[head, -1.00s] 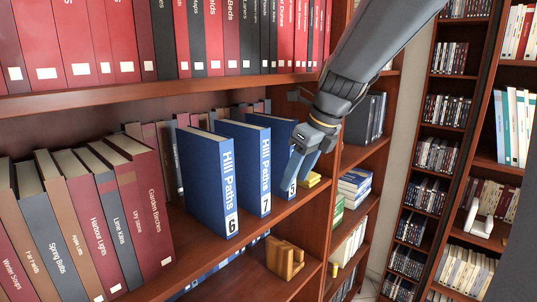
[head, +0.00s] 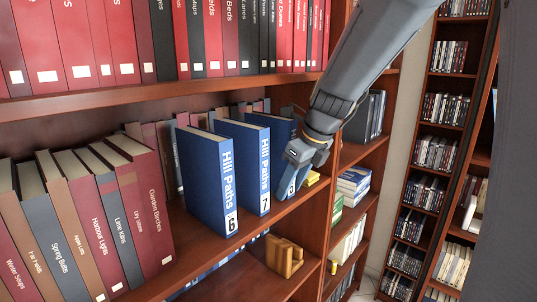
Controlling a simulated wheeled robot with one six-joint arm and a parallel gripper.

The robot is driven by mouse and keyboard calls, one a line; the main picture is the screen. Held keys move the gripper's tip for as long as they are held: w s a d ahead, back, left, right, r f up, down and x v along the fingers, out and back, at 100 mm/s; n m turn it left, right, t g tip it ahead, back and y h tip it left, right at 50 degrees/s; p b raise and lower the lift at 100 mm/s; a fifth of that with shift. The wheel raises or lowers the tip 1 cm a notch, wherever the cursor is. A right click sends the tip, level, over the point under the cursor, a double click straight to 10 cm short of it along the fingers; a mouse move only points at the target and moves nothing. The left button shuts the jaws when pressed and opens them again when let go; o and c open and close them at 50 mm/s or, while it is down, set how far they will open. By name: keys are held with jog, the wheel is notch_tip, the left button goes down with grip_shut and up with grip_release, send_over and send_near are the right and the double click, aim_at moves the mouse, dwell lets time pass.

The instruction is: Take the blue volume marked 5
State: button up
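Three blue "Hill Paths" volumes stand upright on the middle shelf. The volume marked 6 (head: 207,185) is at the left and the volume marked 7 (head: 243,165) is beside it. The third blue volume (head: 291,187) is at the right; its label, partly covered, reads as 5. My gripper (head: 297,166) is in front of the upper spine of this third volume and hides most of its lettering. The fingers are seen from behind and overlap the book, so I cannot tell whether they are open or touch it.
Red and brown books (head: 125,215) lean at the left of the same shelf. A small yellow object (head: 312,178) lies right of the blue volumes, near the upright panel. A wooden bookend (head: 284,257) sits on the shelf below. The red-book shelf (head: 200,88) runs overhead.

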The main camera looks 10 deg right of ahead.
grip_shut()
jog(key=shift+r, duration=0.1)
